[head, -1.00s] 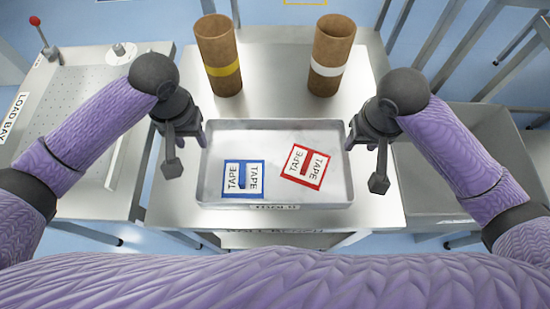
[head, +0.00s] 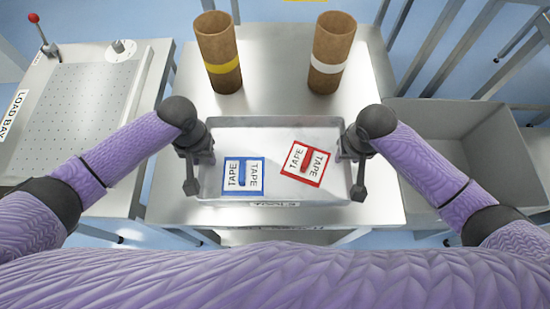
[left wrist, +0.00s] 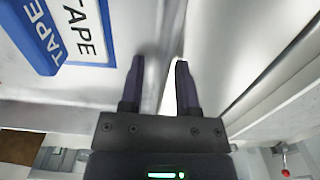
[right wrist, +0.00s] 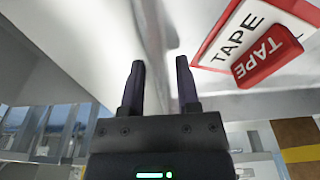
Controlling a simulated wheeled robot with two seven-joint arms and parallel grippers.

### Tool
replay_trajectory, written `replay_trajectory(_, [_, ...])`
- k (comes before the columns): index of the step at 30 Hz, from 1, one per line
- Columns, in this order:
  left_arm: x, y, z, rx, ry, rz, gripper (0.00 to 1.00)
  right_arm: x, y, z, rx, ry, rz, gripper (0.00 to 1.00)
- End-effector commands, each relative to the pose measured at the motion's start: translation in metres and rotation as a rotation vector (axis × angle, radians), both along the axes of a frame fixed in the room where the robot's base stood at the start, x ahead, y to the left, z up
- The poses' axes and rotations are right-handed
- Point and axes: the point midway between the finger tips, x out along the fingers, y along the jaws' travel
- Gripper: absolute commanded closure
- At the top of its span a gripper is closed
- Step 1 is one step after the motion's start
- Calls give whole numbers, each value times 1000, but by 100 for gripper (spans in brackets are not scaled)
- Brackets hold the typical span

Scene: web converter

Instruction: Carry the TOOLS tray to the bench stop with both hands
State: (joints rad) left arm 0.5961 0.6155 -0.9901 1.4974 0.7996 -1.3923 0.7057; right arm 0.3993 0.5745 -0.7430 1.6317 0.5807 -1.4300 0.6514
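The TOOLS tray (head: 290,197) is a shallow grey metal tray on the steel bench in the head view; its front label is too foreshortened to read. Blue and red cards marked TAPE lie in it. My left gripper (head: 203,160) is at the tray's left wall, and in the left wrist view (left wrist: 158,65) its fingers stand apart on either side of that wall. My right gripper (head: 348,157) is at the right wall, and in the right wrist view (right wrist: 160,62) its fingers straddle it with a gap. I cannot make out the bench stop.
Two brown tubes stand behind the tray, one with a yellow band (head: 218,55) and one with a white band (head: 332,55). A LOAD BAY table (head: 80,100) with a red-knobbed lever is at left. A grey bin (head: 440,120) is at right. The steel bench (head: 275,92) has free room between tray and tubes.

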Motion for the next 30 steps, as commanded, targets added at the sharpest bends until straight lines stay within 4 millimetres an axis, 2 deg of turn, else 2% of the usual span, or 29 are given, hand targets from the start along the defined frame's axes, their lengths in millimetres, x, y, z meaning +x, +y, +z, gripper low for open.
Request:
replay_trajectory(1, [0,0,0,0,0,0,72,0,0,0,0,0,0,72])
replay_trajectory(5, [0,0,0,0,0,0,100,0,0,0,0,0,0,100])
replay_trajectory(30, [0,1,0,1,0,1,100,0,-1,1,-2,0,-1,100])
